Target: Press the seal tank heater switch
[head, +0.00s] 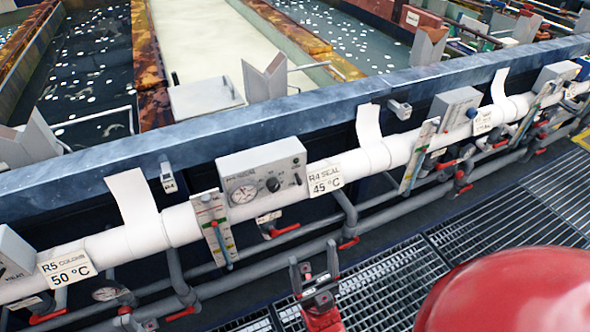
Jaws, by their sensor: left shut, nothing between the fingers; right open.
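The grey control box (262,165) with printing that seems to end in "SEAL" sits on the white pipe at the centre. Its face has a round gauge (243,190), a black knob (272,185) and a small dark lever-like switch (297,179) at the right. A tag (325,178) beside it reads "R4 SEAL 45 °C". My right gripper (314,267) is below the box, over the floor grating, with its black fingers apart and empty. It is clear of the box in the picture. My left gripper is not in view. The switch position is too small to tell.
A white pipe (110,243) runs along the blue tank rim (230,133). Grey pipes with red valve handles (349,243) lie below. Another box stands at right (455,107), and an "R5 50 °C" tag (67,264) at left. Grating (400,280) covers the floor.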

